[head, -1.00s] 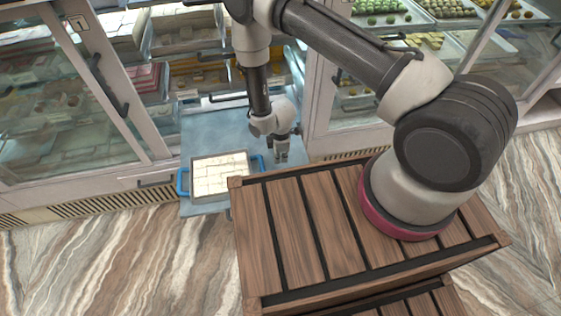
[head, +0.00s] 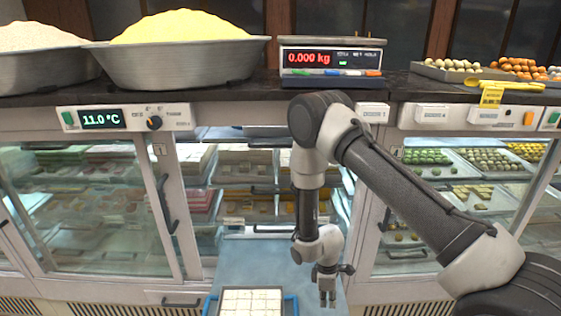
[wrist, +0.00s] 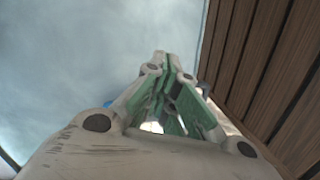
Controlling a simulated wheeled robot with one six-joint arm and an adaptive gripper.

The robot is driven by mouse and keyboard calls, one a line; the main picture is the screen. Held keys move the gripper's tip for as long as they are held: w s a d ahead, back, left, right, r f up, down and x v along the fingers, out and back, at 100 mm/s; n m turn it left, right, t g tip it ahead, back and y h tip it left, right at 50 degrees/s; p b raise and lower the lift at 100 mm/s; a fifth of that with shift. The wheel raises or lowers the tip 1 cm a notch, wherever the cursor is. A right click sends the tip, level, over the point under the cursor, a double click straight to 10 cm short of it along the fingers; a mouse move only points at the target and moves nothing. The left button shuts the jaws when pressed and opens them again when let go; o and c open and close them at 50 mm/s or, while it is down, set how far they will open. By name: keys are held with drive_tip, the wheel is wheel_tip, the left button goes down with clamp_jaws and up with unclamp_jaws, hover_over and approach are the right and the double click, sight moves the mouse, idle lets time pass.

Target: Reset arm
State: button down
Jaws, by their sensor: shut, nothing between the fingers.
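My gripper (head: 327,299) hangs below my arm in front of the display counter, fingers pointing down. In the wrist view my gripper (wrist: 170,62) has its fingertips together with nothing between them. It is above a pale blue-grey surface (head: 258,262), to the right of a tray of white square sweets with blue handles (head: 291,305). The tray is cut off by the bottom edge of the head view. In the wrist view the blue-grey surface (wrist: 75,70) fills the left side.
Slatted wood (wrist: 265,65) lies close on the right in the wrist view. The counter top holds a scale (head: 333,58) reading 0.000 kg, a large bowl of yellow food (head: 180,65) and a tray of round sweets (head: 440,74). Glass cases (head: 95,205) flank the open middle shelves.

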drive_tip(key=s+d+r+m+g, duration=0.1)
drive_tip(key=s+d+r+m, duration=0.15)
drive_tip(key=r, duration=0.85)
drive_tip(key=s+d+r+m, duration=0.1)
drive_tip(key=d+r+m, duration=0.3)
drive_tip(key=r, duration=0.8)
drive_tip(key=s+d+r+m+g, duration=0.15)
drive_tip(key=d+r+m, duration=0.25)
drive_tip(key=r, duration=0.7)
drive_tip(key=s+d+r+m+t, duration=0.2)
drive_tip(key=s+d+r+t, duration=0.2)
drive_tip(key=r, duration=0.6)
drive_tip(key=s+d+r+m+t+y, duration=0.1)
drive_tip(key=s+d+r+m+t, duration=0.1)
drive_tip(key=s+d+r+t, duration=0.2)
drive_tip(key=s+d+r, duration=0.1)
drive_tip(key=s+r, duration=0.2)
drive_tip(key=r, duration=0.4)
drive_tip(key=shift+d+m+t, duration=0.35)
drive_tip(key=shift+a+r, duration=0.1)
drive_tip(key=shift+a, duration=0.05)
